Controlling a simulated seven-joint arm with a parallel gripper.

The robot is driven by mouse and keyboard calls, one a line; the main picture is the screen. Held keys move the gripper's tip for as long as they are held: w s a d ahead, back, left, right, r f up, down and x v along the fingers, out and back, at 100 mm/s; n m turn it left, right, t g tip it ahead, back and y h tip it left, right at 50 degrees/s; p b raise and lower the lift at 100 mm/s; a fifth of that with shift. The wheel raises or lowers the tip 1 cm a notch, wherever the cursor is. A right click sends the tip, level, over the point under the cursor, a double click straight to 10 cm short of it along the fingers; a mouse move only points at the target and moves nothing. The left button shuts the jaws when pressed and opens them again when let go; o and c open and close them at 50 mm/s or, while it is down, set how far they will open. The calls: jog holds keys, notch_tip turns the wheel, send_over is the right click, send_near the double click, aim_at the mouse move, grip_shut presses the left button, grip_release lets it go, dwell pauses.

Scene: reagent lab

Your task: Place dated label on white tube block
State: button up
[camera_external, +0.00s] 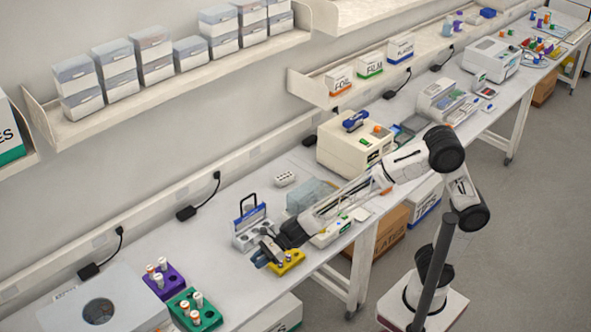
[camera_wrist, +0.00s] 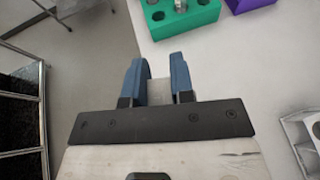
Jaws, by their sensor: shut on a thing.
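My gripper (camera_external: 262,256) is low over the front edge of the bench, beside a yellow block. In the wrist view its two blue fingers (camera_wrist: 159,80) are closed on a small pale piece (camera_wrist: 159,92), which appears to be the label; no date can be read on it. The held piece cannot be made out in the external view. A small white block with dark holes (camera_external: 285,179), which looks like the white tube block, stands at the back of the bench, up and right of my gripper and apart from it.
A yellow block (camera_external: 292,261) is right beside my gripper. A blue-and-white caddy (camera_external: 243,239) with a raised handle stands behind it. Green (camera_external: 211,318) and purple (camera_external: 172,291) tube racks are to the left. A translucent box (camera_external: 306,193) is near the white block.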

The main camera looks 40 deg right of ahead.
notch_tip(320, 180, up, 8)
jog(key=shift+f, duration=0.1)
jog(key=w+d+m+t+h, duration=0.2)
jog(key=w+d+m+t, duration=0.1)
jog(key=w+d, duration=1)
jog(key=w+d+m+t+h, duration=0.1)
jog(key=w+d+m+t, duration=0.2)
jog(key=w+d, duration=1.1)
jog(key=w+d+m+t+h, duration=0.25)
jog(key=w+d, duration=0.75)
jog(key=d, duration=0.5)
jog(key=w+d+m+t+h, duration=0.1)
jog(key=w+d+m+h, duration=0.2)
jog(key=w+d, duration=0.9)
notch_tip(320, 180, down, 11)
jog(key=s+d, duration=0.2)
jog(key=shift+s+f, duration=0.15)
jog(key=shift+f, duration=0.05)
jog(key=shift+n, duration=0.25)
jog(key=shift+f, duration=3.1)
